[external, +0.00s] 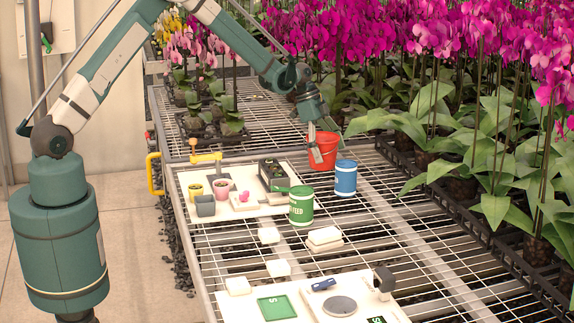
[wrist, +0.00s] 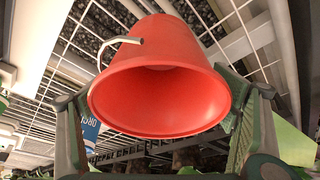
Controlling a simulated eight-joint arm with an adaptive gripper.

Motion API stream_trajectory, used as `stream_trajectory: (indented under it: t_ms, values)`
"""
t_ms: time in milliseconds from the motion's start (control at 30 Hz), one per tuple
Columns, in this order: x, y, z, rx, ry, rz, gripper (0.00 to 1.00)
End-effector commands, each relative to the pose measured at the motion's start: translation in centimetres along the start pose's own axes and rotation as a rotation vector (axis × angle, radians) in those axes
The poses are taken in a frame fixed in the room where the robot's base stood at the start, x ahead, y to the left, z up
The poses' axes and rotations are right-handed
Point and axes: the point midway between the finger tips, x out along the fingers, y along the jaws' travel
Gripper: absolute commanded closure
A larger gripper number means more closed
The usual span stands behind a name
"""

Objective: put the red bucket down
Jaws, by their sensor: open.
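The red bucket (external: 325,152) is on or just above the wire mesh bench, beyond the white board and just behind the blue tin; I cannot tell whether its base touches the mesh. My gripper (external: 322,128) is directly over it, with a finger coming down at its near side. In the wrist view the bucket (wrist: 160,95) fills the middle, its open mouth facing the camera and its wire handle lying to the left. The gripper's fingers (wrist: 160,130) are spread on either side of the rim, open. The contact between fingers and rim is unclear.
A blue tin (external: 345,178) stands close in front of the bucket, with a green feed tin (external: 301,206) nearer. A white board (external: 265,208) with small pots lies left. Potted orchids (external: 450,150) crowd the right. Bare mesh (external: 400,220) lies right of the tins.

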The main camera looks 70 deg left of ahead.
Motion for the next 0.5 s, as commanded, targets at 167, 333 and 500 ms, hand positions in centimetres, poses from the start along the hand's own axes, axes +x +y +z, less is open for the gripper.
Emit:
stream_trajectory:
  t_ms: [167,333,500]
  values:
    - [-1.2,0.0,-0.1,-0.001,0.0,0.0,0.14]
    - [-3.4,0.0,-0.1,-0.001,0.0,0.0,0.14]
    - [-6.2,0.0,0.0,-0.001,0.0,-0.001,0.14]
